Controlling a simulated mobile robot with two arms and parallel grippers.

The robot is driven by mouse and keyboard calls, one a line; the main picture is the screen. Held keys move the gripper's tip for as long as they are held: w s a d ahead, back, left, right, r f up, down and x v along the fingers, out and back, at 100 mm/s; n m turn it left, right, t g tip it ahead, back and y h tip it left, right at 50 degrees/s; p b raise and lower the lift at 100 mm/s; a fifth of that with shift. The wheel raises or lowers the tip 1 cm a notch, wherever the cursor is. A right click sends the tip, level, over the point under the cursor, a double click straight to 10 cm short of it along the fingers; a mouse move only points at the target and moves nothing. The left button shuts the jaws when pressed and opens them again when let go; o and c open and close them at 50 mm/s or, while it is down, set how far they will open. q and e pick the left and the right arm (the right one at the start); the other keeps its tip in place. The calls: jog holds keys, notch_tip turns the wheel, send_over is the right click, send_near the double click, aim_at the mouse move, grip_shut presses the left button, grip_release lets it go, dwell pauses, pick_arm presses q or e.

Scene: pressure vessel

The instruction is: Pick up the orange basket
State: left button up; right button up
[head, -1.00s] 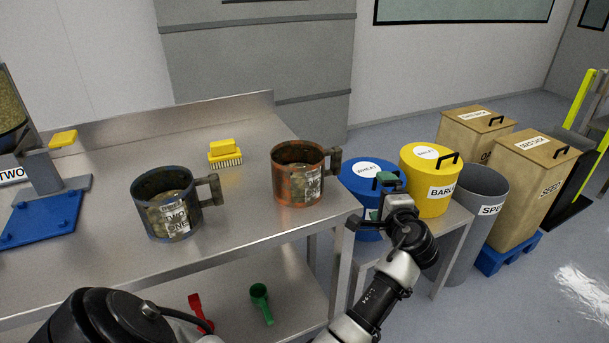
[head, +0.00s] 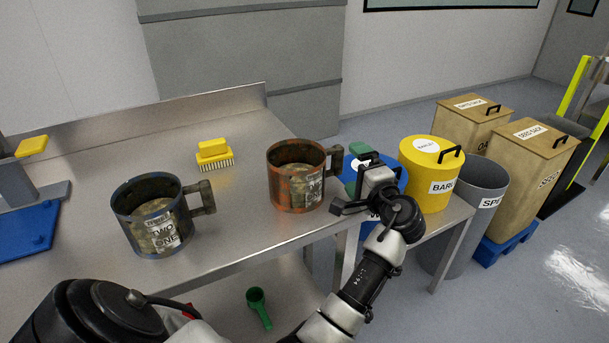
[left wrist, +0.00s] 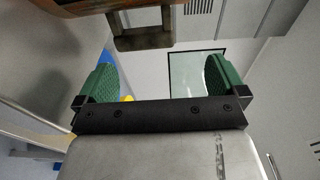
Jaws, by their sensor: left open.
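The orange basket (head: 296,190) is a worn orange metal pot with a dark side handle. It stands upright near the right end of the steel table, its handle pointing right. My left gripper (head: 356,172) is open and empty, just right of the handle. In the left wrist view, the green finger pads of my left gripper (left wrist: 160,80) are spread wide. The orange basket's handle (left wrist: 143,38) shows beyond the pads, at the top between them, apart from them. My right gripper is not in view.
A similar blue basket (head: 152,217) stands to the left on the steel table (head: 235,215). A yellow brush (head: 214,153) lies behind. Right of the table are a blue bin (head: 365,229), a yellow bin (head: 428,175), a grey bin (head: 487,200) and wooden boxes (head: 524,165).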

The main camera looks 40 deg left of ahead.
aim_at(342, 162)
pick_arm(q)
jog(key=shift+f, duration=0.9)
jog(key=shift+w+a, duration=0.15)
jog(key=shift+a, duration=0.2)
jog(key=p+x, duration=0.1)
jog(key=x, duration=0.6)
jog(key=shift+f, duration=0.15)
jog(key=c, duration=1.1)
